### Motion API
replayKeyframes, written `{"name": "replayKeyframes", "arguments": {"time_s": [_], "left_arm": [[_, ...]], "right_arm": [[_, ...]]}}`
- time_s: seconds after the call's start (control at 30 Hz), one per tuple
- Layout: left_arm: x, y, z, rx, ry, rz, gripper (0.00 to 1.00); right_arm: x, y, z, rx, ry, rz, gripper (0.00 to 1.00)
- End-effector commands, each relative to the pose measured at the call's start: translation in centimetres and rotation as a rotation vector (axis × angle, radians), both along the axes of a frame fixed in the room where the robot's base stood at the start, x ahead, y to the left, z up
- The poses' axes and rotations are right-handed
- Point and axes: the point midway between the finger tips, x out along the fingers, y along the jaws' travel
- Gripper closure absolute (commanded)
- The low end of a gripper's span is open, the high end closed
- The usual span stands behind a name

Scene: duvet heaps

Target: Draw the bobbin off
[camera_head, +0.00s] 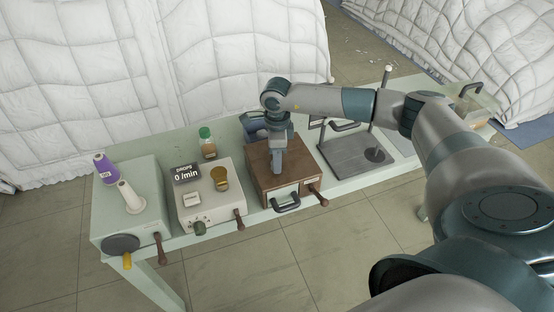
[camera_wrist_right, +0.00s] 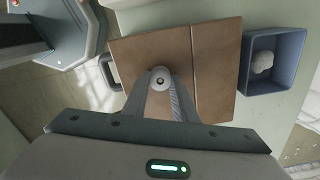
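My right gripper (camera_head: 277,168) points down over the brown wooden box (camera_head: 259,183) on the table. In the right wrist view the two fingers of my right gripper (camera_wrist_right: 161,88) close in on a small pale round piece (camera_wrist_right: 160,76) with a dark centre, which looks like the end of the bobbin. It sits between the fingertips, above the brown box top (camera_wrist_right: 215,60). In the head view the fingers hide this piece. A purple spool (camera_head: 105,168) and a white spool-like piece (camera_head: 131,197) stand on the pale green machine at the left. My left gripper is not in view.
A cream unit (camera_head: 190,208) with a "DROPS 0 /min" display, a brass cup (camera_head: 219,178) and a green-capped bottle (camera_head: 207,143) stand left of the box. A blue bin (camera_wrist_right: 279,41) lies behind it. A dark plate with posts (camera_head: 345,158) stands right.

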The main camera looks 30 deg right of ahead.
Motion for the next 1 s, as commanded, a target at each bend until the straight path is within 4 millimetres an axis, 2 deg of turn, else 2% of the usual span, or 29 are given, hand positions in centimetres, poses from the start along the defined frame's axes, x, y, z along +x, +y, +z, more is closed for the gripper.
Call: {"name": "replayKeyframes", "arguments": {"time_s": [0.27, 1.0], "left_arm": [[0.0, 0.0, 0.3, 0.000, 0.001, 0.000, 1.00], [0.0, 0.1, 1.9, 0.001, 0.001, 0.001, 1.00]], "right_arm": [[0.0, 0.0, 0.7, 0.000, -0.001, 0.000, 0.96], [0.0, 0.0, 4.3, 0.001, -0.001, 0.000, 0.96]]}}
